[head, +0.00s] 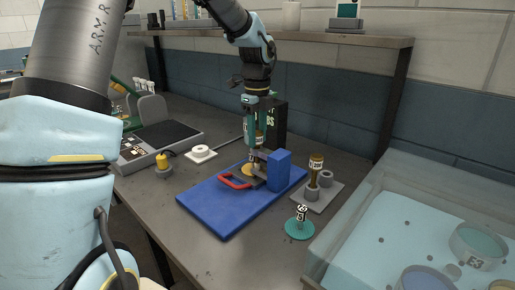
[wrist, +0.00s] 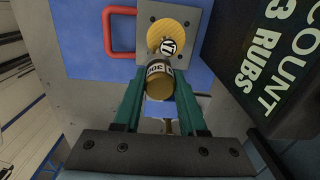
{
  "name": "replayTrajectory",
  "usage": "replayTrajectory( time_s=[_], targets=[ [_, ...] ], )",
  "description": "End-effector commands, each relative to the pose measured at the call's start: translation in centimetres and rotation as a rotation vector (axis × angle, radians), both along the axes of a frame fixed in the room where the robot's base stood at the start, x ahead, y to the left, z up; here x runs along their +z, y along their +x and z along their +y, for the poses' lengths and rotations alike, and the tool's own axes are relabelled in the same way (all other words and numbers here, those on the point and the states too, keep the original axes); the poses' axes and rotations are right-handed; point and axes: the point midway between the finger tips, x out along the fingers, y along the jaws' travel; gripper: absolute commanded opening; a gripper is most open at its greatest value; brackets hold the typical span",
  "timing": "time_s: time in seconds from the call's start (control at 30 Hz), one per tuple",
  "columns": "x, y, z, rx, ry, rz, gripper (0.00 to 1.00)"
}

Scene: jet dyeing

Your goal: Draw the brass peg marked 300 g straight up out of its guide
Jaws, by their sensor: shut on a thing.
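My gripper (head: 254,146) is shut on a brass peg (wrist: 160,84) with a white, partly readable label, which appears to read 300. In the wrist view the green fingertips (wrist: 160,92) press on its two sides. The peg shows small in the head view (head: 260,138), beside a blue upright block (head: 280,170) on a blue board (head: 215,205). A yellow disc (wrist: 168,35) with a black-and-white mark lies beyond the peg on a grey plate (wrist: 200,18). I cannot tell whether the peg's lower end is in a guide.
A red handle (head: 234,181) lies on the board. To the right, another labelled brass peg (head: 315,167) stands by grey cylinders (head: 326,179). A small labelled piece stands on a teal disc (head: 299,229). A dark box (wrist: 280,65) stands close to my gripper. A clear tank (head: 350,235) fills the right.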

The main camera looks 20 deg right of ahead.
Motion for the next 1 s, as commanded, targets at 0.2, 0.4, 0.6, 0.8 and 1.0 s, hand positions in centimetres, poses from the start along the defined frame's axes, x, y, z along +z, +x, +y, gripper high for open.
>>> replayTrajectory(
  time_s=[0.2, 0.4, 0.6, 0.8, 1.0],
  targets=[
    [0.0, 0.0, 0.0, 0.000, 0.000, 0.000, 0.00],
    [0.1, 0.0, 0.0, 0.000, 0.000, -0.001, 0.00],
    [0.8, 0.0, 0.0, 0.000, 0.000, -0.001, 0.00],
    [1.6, 0.0, 0.0, 0.000, -0.001, -0.002, 0.00],
    [2.4, 0.0, 0.0, 0.000, -0.001, -0.002, 0.00]
  ],
)
